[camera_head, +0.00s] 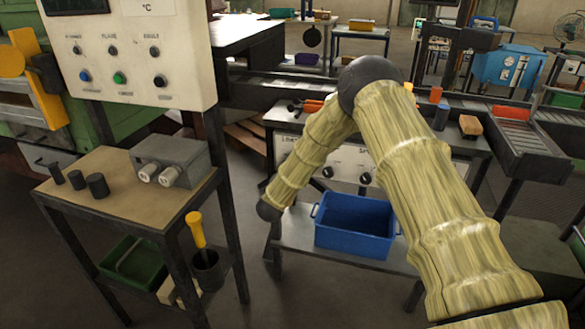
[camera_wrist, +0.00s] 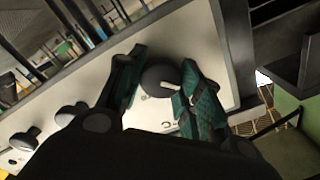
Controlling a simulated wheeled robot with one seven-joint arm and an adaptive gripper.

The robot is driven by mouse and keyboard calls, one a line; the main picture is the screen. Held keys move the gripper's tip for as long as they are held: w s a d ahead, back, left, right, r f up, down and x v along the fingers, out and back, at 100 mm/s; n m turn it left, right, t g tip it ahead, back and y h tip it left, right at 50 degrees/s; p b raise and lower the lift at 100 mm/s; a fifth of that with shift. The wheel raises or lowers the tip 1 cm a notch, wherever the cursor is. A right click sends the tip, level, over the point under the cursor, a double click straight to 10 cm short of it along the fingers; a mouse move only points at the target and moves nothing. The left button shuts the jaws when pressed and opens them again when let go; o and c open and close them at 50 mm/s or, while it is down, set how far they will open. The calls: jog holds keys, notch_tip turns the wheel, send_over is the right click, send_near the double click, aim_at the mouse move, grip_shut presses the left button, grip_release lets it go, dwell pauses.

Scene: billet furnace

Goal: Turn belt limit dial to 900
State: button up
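A pale control panel (camera_wrist: 205,50) with a row of dark round dials fills the wrist view. One dark dial (camera_wrist: 158,80) with a white pointer mark lies between the two fingers of my gripper (camera_wrist: 162,58). The fingers stand apart, one on each side of this dial; whether they touch it, I cannot tell. Two more dials, a middle one (camera_wrist: 72,114) and an outer one (camera_wrist: 25,140), sit to the left. In the head view the panel (camera_head: 345,160) is on the front of a bench, partly behind my arm. My gripper is hidden there. The dial labels and scale are unreadable.
A blue bin (camera_head: 355,222) stands on the shelf below the panel. A small table (camera_head: 130,210) with dark cylinders and a grey box stands at left, under a white control box (camera_head: 130,50). A conveyor (camera_head: 505,130) runs at right.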

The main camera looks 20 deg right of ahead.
jog(key=o, duration=0.4)
jog(key=shift+f, duration=0.1)
jog(key=v, duration=1.2)
jog(key=s+a+f+n+g+y+p, duration=0.25)
jog(key=s+f+n+g+y, duration=0.45)
jog(key=s+f, duration=1.3)
jog(key=s+d+f+n+g+y, duration=0.1)
jog(key=s+n+g, duration=0.1)
jog(key=s, duration=0.9)
jog(key=s+d+f+n+g+y+p, duration=0.1)
jog(key=s+d+f+n+g, duration=0.1)
jog(key=s, duration=0.9)
jog(key=s+d+f+n+g+y+p, duration=0.1)
jog(key=s+n+g, duration=0.3)
jog(key=s, duration=0.7)
jog(key=shift+s+d+f, duration=0.2)
jog(key=shift+s+f, duration=0.05)
jog(key=shift+s, duration=0.15)
